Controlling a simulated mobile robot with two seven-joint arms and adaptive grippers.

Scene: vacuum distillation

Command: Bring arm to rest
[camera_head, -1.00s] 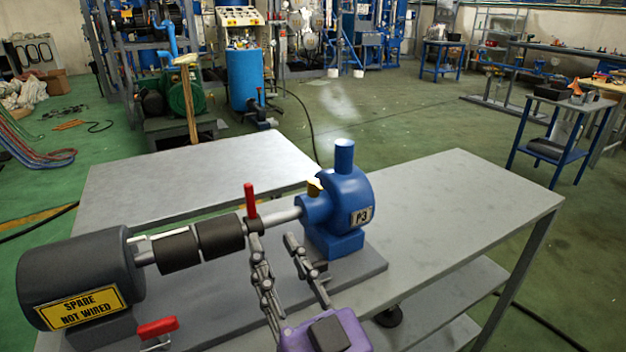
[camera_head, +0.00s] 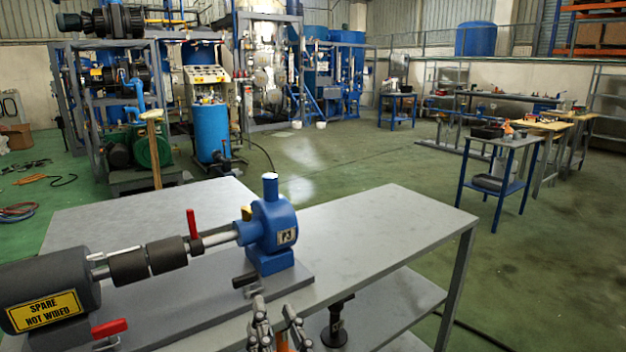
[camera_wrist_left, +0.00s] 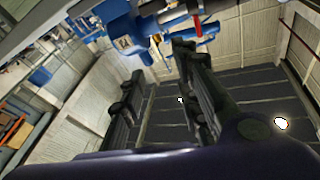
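My left gripper (camera_head: 275,307) is at the bottom of the head view, in front of the near edge of the grey table (camera_head: 375,225). Its two fingers stand apart. They also show apart in the left wrist view (camera_wrist_left: 160,65), with no object seen held. The blue pump marked P3 (camera_head: 268,232) stands upright on a grey base plate, beyond the gripper and apart from it. It also shows in the left wrist view (camera_wrist_left: 118,36). A small orange patch shows between the fingers in the head view; I cannot tell what it is. My right gripper is in neither view.
A dark motor labelled spare not wired (camera_head: 50,290) joins the pump by a shaft. A red upright handle (camera_head: 192,224) and a red lever (camera_head: 110,328) stick out nearby. A dark fitting (camera_head: 335,320) stands by the lower shelf.

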